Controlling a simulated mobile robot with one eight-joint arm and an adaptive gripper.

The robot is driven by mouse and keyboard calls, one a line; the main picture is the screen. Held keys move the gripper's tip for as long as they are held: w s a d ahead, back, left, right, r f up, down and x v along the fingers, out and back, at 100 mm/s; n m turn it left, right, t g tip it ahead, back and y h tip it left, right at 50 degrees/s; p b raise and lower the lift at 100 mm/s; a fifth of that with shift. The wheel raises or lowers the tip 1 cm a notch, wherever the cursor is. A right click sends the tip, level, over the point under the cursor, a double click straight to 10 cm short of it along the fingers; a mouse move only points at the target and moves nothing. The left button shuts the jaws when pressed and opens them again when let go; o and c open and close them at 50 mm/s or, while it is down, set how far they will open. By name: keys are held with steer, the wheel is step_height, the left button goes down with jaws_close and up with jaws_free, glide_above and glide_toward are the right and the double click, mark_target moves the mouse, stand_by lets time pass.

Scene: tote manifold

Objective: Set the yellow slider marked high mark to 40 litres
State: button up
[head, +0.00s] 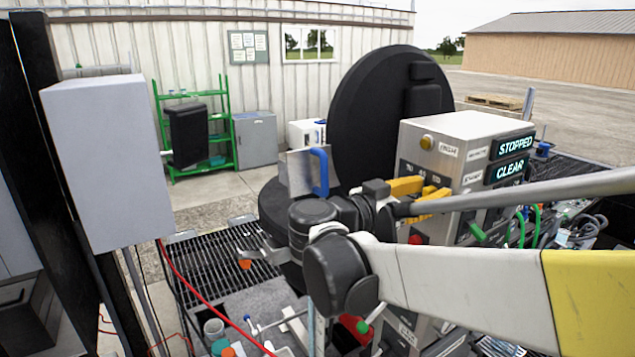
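A grey metal control cabinet (460,135) stands right of centre, facing partly toward the left. I cannot tell whether this knob is the high mark slider, and no litre scale is readable. My arm reaches in from the right and covers the lower panel. Two yellow finger-like pieces (420,190) lie past my dark wrist, close in front of the panel; they look like my gripper, but its opening and any contact are unclear.
Lit displays (512,145) read STOPPED and CLEAR. A large black disc (375,100) stands behind my wrist, with a blue handle (320,172) on a metal plate before it. A grey box (107,160) stands left. Red cable and small items clutter the lower front.

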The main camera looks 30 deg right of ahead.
jaws_close()
steer(key=w+b, duration=0.1)
steer(key=w, duration=0.2)
steer(key=shift+w+a, duration=0.2)
jaws_free()
steer(key=a, duration=1.2)
steer(key=shift+s, duration=0.45)
